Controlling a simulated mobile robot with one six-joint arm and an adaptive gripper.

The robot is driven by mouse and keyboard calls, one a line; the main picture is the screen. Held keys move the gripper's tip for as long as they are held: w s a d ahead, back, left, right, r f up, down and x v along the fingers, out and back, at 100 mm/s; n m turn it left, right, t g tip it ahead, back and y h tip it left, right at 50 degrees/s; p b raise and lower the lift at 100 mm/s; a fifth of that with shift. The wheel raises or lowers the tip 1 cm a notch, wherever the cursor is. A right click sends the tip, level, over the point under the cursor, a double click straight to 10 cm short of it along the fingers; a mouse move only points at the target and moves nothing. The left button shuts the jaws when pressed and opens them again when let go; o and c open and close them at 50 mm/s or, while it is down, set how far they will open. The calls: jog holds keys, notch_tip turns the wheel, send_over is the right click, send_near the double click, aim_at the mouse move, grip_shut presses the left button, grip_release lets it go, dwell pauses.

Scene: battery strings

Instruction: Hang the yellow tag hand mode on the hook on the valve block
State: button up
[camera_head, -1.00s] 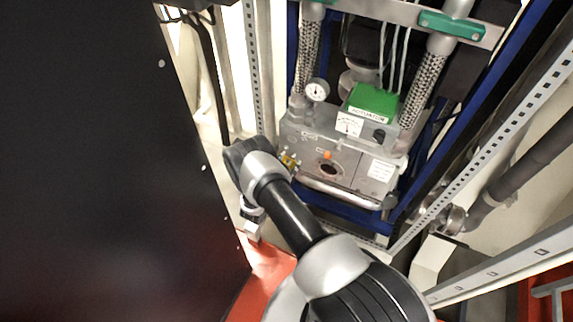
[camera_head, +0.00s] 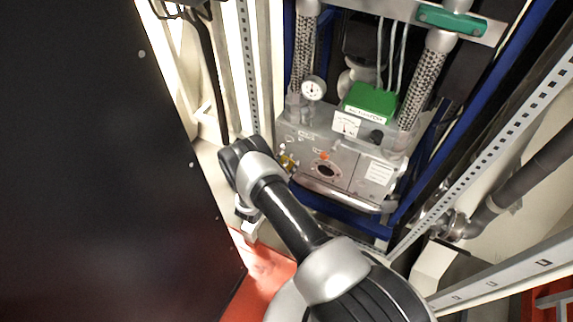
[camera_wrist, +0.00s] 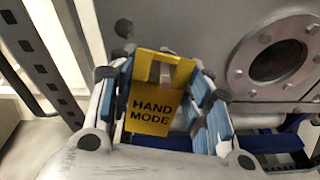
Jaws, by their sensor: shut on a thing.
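The yellow tag (camera_wrist: 151,116) reads HAND MODE and shows upright in the wrist view, its face toward the camera. My gripper (camera_wrist: 168,95) is shut on it, with blue-padded fingers at its left and right sides. A grey strip crosses the tag's upper middle; I cannot tell whether this is the hook or part of the tag. The grey valve block (camera_head: 312,150) stands beyond my arm in the head view. It also fills the upper right of the wrist view (camera_wrist: 205,35), behind the tag. In the head view my fingertips and the tag cannot be made out.
A round bolted flange (camera_wrist: 280,58) lies right of the tag. The block carries a pressure gauge (camera_head: 313,88), a green box (camera_head: 370,101) and brass fittings (camera_head: 288,159). A dark panel (camera_head: 90,170) closes the left side. A perforated rail (camera_head: 480,150) runs along the right.

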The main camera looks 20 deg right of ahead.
dwell(0.4)
jog(key=o, duration=1)
jog(key=shift+c, duration=0.2)
jog(key=v, duration=1.2)
jog(key=shift+s, duration=0.1)
